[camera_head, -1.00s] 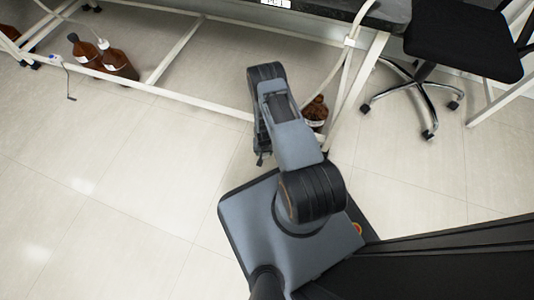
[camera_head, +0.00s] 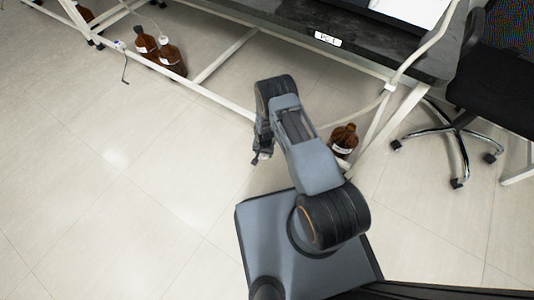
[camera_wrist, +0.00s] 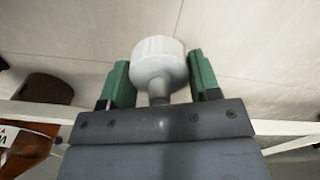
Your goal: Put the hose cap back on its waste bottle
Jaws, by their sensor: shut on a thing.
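My gripper (camera_wrist: 160,82) is shut on the white hose cap (camera_wrist: 158,62), a ribbed round cap with a narrower neck, held between the green fingers in the wrist view. In the head view my gripper (camera_head: 262,156) hangs over the floor left of a brown bottle (camera_head: 343,141); the cap is too small to make out there. That bottle stands upright on the floor by the bench leg, with no white cap on it. At the left edge of the wrist view are a dark brown round top (camera_wrist: 45,89) and a labelled brown glass body (camera_wrist: 24,148), apart from the held cap.
A white frame rail (camera_head: 210,97) runs low in front of the bench (camera_head: 300,28). A black wheeled chair (camera_head: 500,85) stands at right. The floor at left is clear.

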